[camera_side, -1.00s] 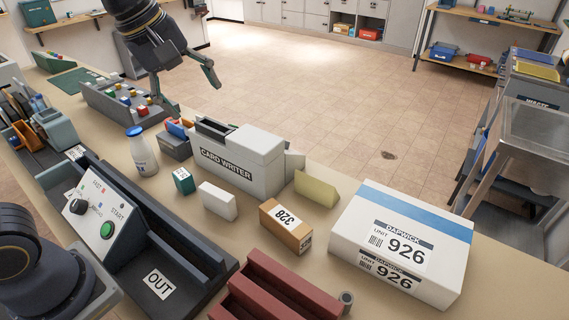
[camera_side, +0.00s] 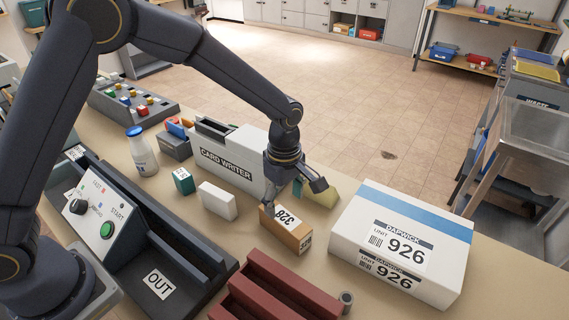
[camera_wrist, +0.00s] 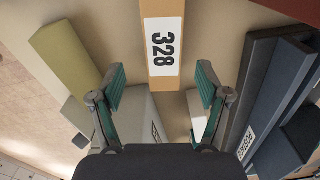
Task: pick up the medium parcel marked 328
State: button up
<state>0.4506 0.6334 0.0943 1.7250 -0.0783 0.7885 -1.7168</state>
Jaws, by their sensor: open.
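The parcel marked 328 (camera_side: 291,236) is a small brown box with a white label on top, lying on the counter between the card writer and the red rack. My gripper (camera_side: 297,199) is close above the parcel's far side in the side view, pointing down. In the wrist view the open fingers of my gripper (camera_wrist: 161,88) are spread apart with nothing between their tips. The parcel (camera_wrist: 163,81) lies ahead of them, centred between the two fingers, with its far end cut off by the picture's top edge. I see no contact with it.
A large white box marked 926 (camera_side: 402,245) stands right of the parcel. The card writer (camera_side: 232,158), a white block (camera_side: 217,201) and a dark red rack (camera_side: 272,290) are close by. Bare counter surrounds the parcel narrowly.

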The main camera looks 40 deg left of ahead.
aim_at(285, 217)
notch_tip(285, 217, down, 3)
jog(key=shift+r, duration=0.1)
jog(key=f, duration=0.5)
jog(key=shift+s+d, duration=0.25)
jog(key=shift+s, duration=0.05)
jog(key=shift+c, duration=0.3)
jog(key=c, duration=1.4)
